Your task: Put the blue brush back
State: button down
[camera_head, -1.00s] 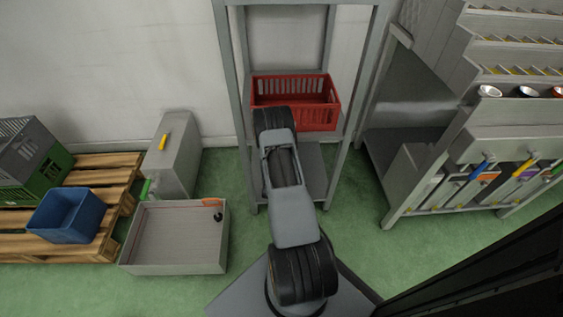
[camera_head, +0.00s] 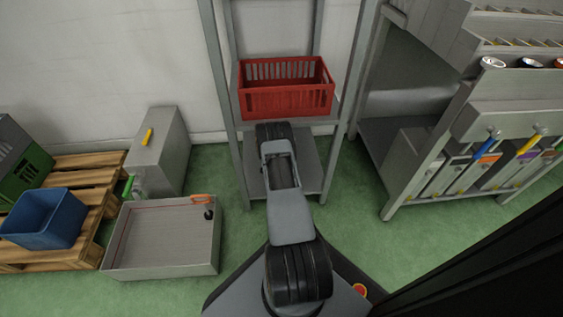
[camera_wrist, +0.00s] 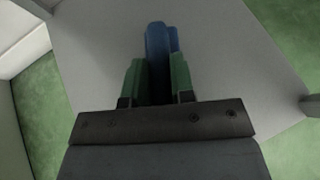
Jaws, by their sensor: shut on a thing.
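In the wrist view my gripper (camera_wrist: 157,78) has two green fingers closed on either side of a blue thing (camera_wrist: 160,40), which looks like the handle of the blue brush. The handle sticks out beyond the fingertips, and the rest of it is hidden. A plain grey surface lies beyond it; I cannot tell the gap. In the head view my arm reaches toward the grey shelf stand, and its own links hide the gripper and the brush.
A red crate (camera_head: 286,101) stands on the grey shelf stand (camera_head: 226,75). At left are a grey tray (camera_head: 160,257), a grey box (camera_head: 165,150) and a blue bin (camera_head: 42,222) on a pallet (camera_head: 92,165).

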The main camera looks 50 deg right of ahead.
jog(key=shift+w+d+f+b, duration=0.15)
jog(key=shift+f+b, duration=0.5)
jog(key=shift+f, duration=1)
jog(key=shift+f, duration=0.15)
jog(key=c, duration=1)
grip_release()
jog(key=shift+o, duration=0.2)
jog(key=shift+r, duration=0.2)
jog(key=p+v, duration=0.5)
jog(key=v, duration=0.7)
